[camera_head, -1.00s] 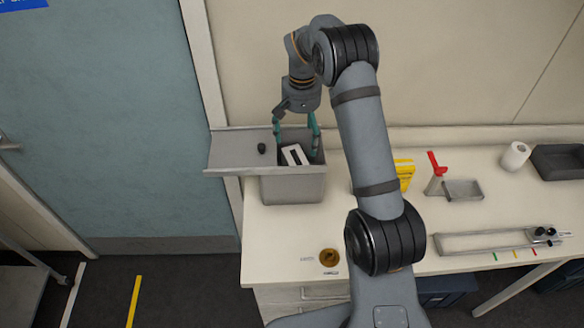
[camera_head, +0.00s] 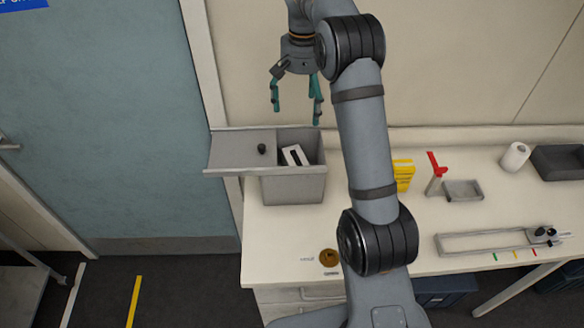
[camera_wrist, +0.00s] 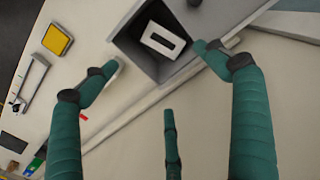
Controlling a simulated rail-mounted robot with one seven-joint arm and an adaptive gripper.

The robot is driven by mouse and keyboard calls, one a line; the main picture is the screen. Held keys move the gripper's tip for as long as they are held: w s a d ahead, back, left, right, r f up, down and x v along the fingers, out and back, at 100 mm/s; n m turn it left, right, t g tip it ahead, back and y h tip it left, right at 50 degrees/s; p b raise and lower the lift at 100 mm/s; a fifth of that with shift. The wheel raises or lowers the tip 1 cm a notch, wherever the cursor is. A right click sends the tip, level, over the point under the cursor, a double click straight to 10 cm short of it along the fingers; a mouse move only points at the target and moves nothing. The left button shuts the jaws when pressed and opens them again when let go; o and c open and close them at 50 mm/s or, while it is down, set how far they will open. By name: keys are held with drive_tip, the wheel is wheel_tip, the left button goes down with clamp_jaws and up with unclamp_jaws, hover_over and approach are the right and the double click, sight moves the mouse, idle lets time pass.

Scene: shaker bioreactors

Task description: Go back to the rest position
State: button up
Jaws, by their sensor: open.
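My gripper (camera_head: 296,108) is open and empty, with its teal fingers apart. It hangs above the grey bin (camera_head: 294,187) at the left end of the bench, clear of its rim. In the wrist view my gripper (camera_wrist: 155,65) shows its spread fingers, with the bin (camera_wrist: 150,72) below and beyond them. A white block with a dark slot (camera_head: 295,155) lies tilted inside the bin, and it also shows in the wrist view (camera_wrist: 160,40). The bin's grey lid (camera_head: 235,152) with a black knob is slid off to the left, leaving the bin open.
The bench (camera_head: 290,228) also holds a yellow box (camera_head: 403,175), a red-topped stand (camera_head: 436,175), a small grey tray (camera_head: 464,191), a white roll (camera_head: 515,156), a dark tray (camera_head: 560,162) and a long frame (camera_head: 490,243). The wall stands close behind. Free air lies above the bench.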

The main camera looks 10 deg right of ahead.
drive_tip(key=shift+f, duration=0.1)
wheel_tip(320, 180, down, 12)
drive_tip(key=shift+r, duration=0.1)
wheel_tip(320, 180, up, 6)
drive_tip(key=p, duration=0.4)
drive_tip(key=shift+f+p, duration=0.2)
drive_tip(key=shift+p, duration=0.1)
